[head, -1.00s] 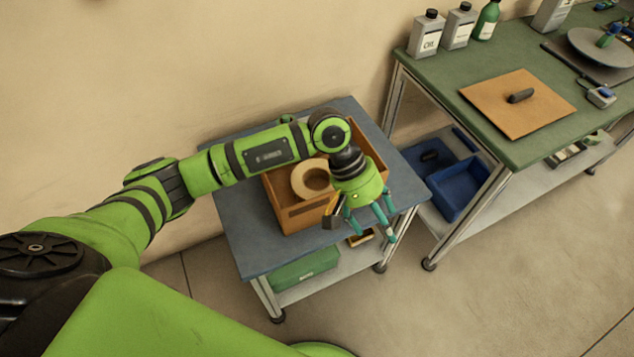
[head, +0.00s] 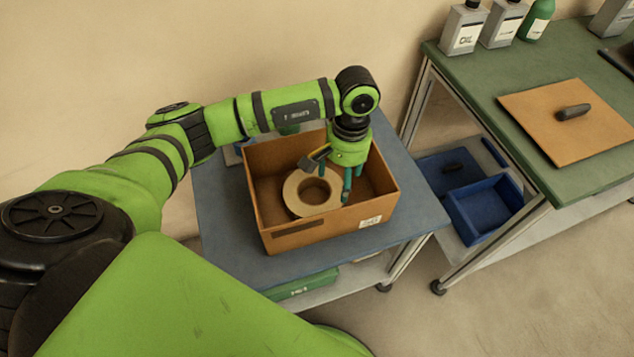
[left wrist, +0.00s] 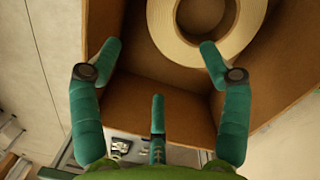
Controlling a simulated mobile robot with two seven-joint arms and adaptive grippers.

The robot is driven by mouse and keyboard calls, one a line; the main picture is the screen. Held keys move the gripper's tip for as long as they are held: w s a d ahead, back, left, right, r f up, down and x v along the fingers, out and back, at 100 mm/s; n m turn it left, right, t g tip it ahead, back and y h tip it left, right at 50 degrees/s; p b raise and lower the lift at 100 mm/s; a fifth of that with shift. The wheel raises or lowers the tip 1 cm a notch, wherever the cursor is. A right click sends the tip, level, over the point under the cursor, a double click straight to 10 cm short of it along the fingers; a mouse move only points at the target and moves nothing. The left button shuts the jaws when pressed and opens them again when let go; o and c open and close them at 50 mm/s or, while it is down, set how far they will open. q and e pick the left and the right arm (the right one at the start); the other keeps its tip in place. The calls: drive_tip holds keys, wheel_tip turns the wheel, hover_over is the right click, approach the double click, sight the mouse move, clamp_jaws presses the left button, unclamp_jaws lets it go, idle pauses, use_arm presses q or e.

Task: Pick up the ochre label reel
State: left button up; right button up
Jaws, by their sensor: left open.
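The ochre label reel (head: 299,200), a pale tan ring with a dark round hole, lies in a brown open-topped box (head: 290,240) on a blue-topped cart. It also shows at the top of the left wrist view (left wrist: 166,38), cut off by the frame edge. My left gripper (head: 346,188) is open and points down over the box, to the right of the reel. Its teal fingers (left wrist: 158,80) are spread and empty in the left wrist view, with the box wall and floor beyond them. My right gripper is not in view.
The box walls (left wrist: 105,25) stand around the reel. The blue cart top (head: 222,235) has bare room at left and front. A green bench (head: 480,90) at right bears bottles (head: 464,30) and a tan board (head: 545,135). A blue bin (head: 484,210) sits below it.

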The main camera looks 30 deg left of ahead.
sight(339, 199)
use_arm(q)
drive_tip(key=shift+f+b, duration=0.3)
drive_tip(key=shift+f, duration=0.45)
drive_tip(key=shift+w+f, duration=0.1)
drive_tip(key=shift+f, duration=0.55)
drive_tip(key=shift+d+f+p, duration=0.1)
drive_tip(key=shift+f+p, duration=0.55)
drive_tip(key=shift+f, duration=0.05)
drive_tip(key=f, duration=0.2)
drive_tip(key=f+p, duration=0.1)
drive_tip(key=shift+s+f, duration=0.25)
drive_tip(key=shift+f, duration=0.45)
drive_tip(key=shift+c, duration=0.9)
clamp_jaws()
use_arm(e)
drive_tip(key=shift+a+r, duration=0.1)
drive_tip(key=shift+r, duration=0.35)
